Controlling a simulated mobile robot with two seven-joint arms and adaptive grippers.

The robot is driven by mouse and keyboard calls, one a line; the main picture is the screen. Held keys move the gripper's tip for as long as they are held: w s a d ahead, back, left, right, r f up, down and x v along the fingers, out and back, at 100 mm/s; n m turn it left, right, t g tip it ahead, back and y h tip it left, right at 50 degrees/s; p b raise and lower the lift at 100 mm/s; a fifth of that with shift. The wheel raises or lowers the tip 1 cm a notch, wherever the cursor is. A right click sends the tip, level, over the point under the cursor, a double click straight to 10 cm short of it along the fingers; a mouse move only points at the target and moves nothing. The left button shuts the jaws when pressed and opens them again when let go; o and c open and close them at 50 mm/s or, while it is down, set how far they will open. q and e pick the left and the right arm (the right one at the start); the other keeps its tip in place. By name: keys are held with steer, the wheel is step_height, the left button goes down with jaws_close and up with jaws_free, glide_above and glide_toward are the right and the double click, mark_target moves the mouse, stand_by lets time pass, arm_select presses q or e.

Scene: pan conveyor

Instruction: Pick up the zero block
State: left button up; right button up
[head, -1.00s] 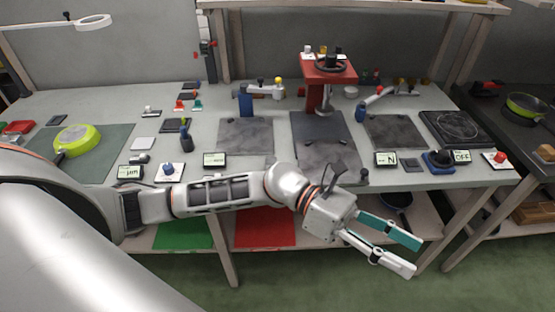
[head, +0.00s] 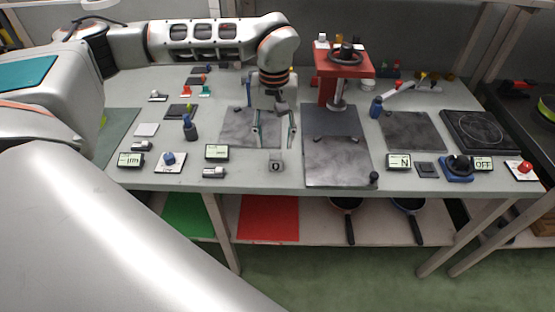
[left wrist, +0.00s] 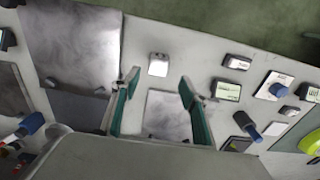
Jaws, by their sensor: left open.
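The zero block (head: 276,166) is a small grey block marked with a 0. It lies near the front edge of the table, just in front of the left grey plate. In the left wrist view the block (left wrist: 158,64) shows as a small pale block just beyond the fingertips. My left gripper (head: 274,135) points down over the grey plate, behind the block. Its teal-lined fingers are apart, with nothing between them; in the left wrist view its fingertips (left wrist: 159,80) frame the gap below the block. My right gripper is not in view.
A display (head: 217,152) and a small metal cylinder (head: 214,172) lie left of the block. The table's front edge (head: 290,187) is close to the block.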

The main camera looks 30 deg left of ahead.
mark_target(276, 156)
arm_select(q)
steer(key=f, duration=0.7)
steer(key=shift+d, duration=0.25)
steer(key=shift+c, duration=0.3)
steer(key=shift+r, duration=0.1)
jaws_close()
